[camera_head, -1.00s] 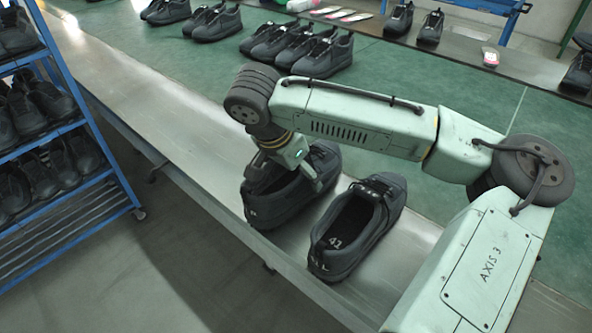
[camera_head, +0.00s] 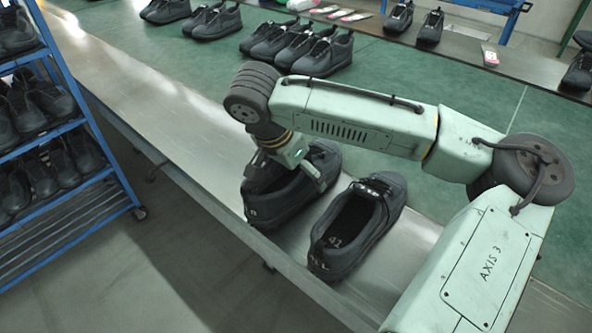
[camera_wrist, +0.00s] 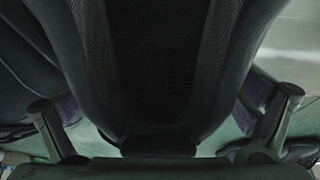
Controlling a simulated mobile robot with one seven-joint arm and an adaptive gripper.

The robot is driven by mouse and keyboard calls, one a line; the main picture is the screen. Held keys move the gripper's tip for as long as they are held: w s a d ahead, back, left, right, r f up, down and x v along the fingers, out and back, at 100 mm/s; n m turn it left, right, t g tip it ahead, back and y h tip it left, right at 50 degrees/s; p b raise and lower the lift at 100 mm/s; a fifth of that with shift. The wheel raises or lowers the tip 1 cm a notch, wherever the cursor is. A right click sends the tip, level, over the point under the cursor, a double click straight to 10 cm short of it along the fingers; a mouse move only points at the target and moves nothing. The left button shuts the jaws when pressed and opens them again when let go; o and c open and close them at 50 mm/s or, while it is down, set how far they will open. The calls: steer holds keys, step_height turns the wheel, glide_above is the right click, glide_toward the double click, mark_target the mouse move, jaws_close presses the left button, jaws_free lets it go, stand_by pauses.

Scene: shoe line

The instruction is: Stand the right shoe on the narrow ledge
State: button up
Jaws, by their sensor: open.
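A pair of dark grey shoes stands upright, side by side, on a narrow metal ledge (camera_head: 180,160). My gripper (camera_head: 288,172) is low over the left-hand shoe (camera_head: 277,208). In the wrist view the fingers are apart, one on each side of this shoe's dark opening (camera_wrist: 160,60). I cannot tell whether their tips touch its sides. The arm hides part of the shoe in the head view. The right-hand shoe (camera_head: 345,245) is marked 42 inside and stands free of the gripper, close beside the other. Which one is the right-foot shoe is not clear.
Behind the ledge runs a green surface (camera_head: 420,200) with several more dark shoes (camera_head: 300,50) at its far side. A blue rack (camera_head: 100,130) full of shoes stands at the left. The ledge is clear to the upper left of the pair.

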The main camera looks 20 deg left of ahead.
steer(key=v, duration=1.2)
